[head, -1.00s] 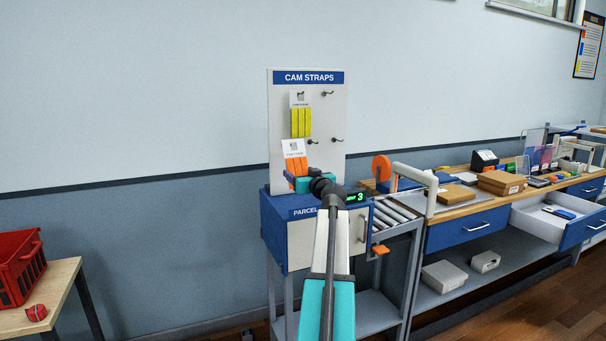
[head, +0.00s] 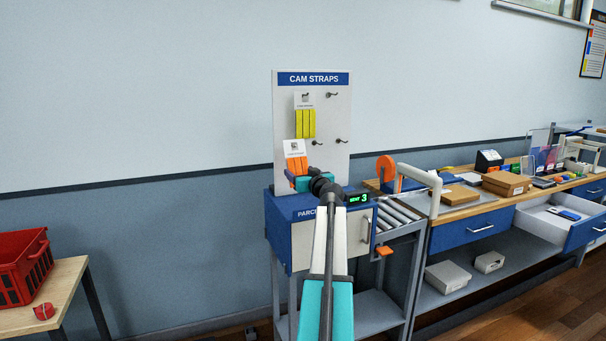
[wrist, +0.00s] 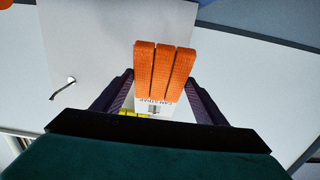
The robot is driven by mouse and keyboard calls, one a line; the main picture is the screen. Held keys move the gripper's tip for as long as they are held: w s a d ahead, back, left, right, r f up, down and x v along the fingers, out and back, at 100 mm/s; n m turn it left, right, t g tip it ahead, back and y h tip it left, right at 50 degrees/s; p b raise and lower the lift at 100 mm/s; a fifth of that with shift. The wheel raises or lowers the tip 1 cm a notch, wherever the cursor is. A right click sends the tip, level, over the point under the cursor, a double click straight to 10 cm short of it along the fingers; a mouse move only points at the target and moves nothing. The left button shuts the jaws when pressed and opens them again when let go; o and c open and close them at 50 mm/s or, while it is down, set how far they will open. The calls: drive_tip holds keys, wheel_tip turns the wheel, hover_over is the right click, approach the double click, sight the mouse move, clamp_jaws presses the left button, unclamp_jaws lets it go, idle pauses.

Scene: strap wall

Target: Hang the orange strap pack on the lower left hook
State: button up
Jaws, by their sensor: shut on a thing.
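The orange strap pack (head: 297,165), with its white header card on top, is in front of the lower left part of the white hook board (head: 282,115). My gripper (head: 308,183) is shut on it. In the wrist view, the orange pack (wrist: 163,72) stands between the two dark fingers, its printed card upside down and partly hidden by the gripper. The lower left hook (head: 316,142) shows just right of the card. The pack looks apart from it, though depth is hard to tell.
A yellow strap pack (head: 305,123) hangs on the upper left hook. The upper right hook (head: 331,95) and lower right hook (head: 341,141) are bare. A blue parcel cabinet (head: 279,221) stands below the board. A bench (head: 455,222) is to the right, a red crate (head: 25,265) far left.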

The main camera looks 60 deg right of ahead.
drive_tip(key=shift+w+d+f+b, duration=0.3)
drive_tip(key=shift+w+f+b, duration=0.15)
drive_tip(key=shift+b, duration=0.85)
drive_tip(key=o, duration=1.2)
drive_tip(key=shift+c, duration=0.2)
drive_tip(key=b+v, duration=0.2)
drive_tip(key=v, duration=1.2)
drive_tip(key=shift+b, duration=0.35)
